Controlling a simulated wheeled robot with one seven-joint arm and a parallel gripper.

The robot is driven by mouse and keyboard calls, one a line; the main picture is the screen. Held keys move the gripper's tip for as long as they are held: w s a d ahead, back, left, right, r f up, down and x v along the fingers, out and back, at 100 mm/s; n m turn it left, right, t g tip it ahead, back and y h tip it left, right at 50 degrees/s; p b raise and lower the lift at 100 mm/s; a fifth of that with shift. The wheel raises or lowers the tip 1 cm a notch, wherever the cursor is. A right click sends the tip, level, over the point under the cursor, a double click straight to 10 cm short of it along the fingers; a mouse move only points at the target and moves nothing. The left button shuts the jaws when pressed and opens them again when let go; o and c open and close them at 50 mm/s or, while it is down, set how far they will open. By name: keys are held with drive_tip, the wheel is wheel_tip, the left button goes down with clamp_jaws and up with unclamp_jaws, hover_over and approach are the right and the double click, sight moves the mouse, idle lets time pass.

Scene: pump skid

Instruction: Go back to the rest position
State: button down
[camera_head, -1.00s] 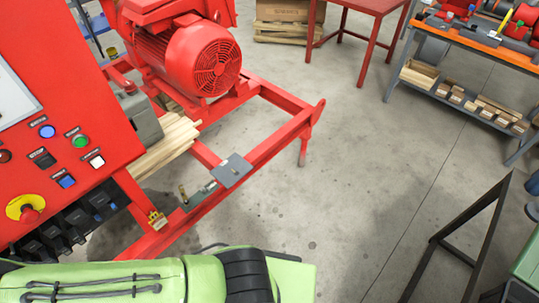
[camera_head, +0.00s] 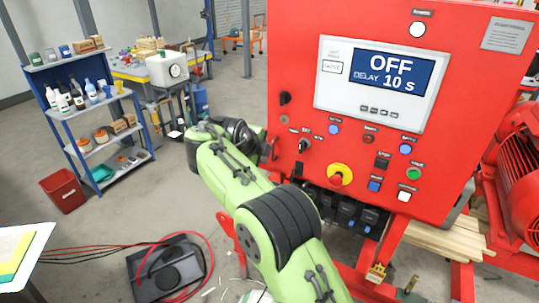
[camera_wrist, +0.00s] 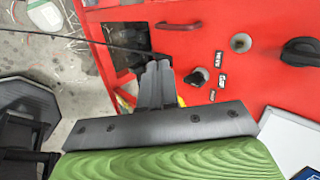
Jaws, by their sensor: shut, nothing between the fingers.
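My gripper (camera_wrist: 155,78) is shut and empty in the wrist view, its two dark fingers side by side. In the head view my green arm reaches up and left in front of the cabinet, and my fingertips cannot be made out there. The cabinet's screen (camera_head: 390,82) reads OFF, DELAY 10 s. A black selector knob (camera_wrist: 300,51) and a smaller key-like switch (camera_wrist: 197,77) are on its face in the wrist view.
A yellow and red emergency stop (camera_head: 340,175) is on the cabinet. A blue shelf (camera_head: 75,115) with bottles, a red bin (camera_head: 63,190) and a black case (camera_head: 165,270) with red cables are to the left. The red motor (camera_head: 520,150) is at the right.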

drive_tip(key=s+d+r+n+y, duration=0.2)
drive_tip(key=s+d+r+n, duration=0.75)
drive_tip(key=s+d, duration=0.35)
drive_tip(key=s+f+n+g, duration=0.1)
drive_tip(key=s+f+n, duration=0.2)
drive_tip(key=s, duration=0.6)
drive_tip(key=s+d+f+n+g+y, duration=0.1)
drive_tip(key=s+f+n, duration=0.3)
drive_tip(key=s, duration=0.5)
drive_tip(key=s+f+n+y, duration=0.1)
drive_tip(key=s+f+n, duration=0.2)
drive_tip(key=s+n, duration=0.3)
drive_tip(key=s, duration=0.2)
drive_tip(key=shift+s+d+f+n+g, duration=0.15)
drive_tip(key=shift+s+d+n+g, duration=0.1)
drive_tip(key=shift+s+n+g, duration=0.15)
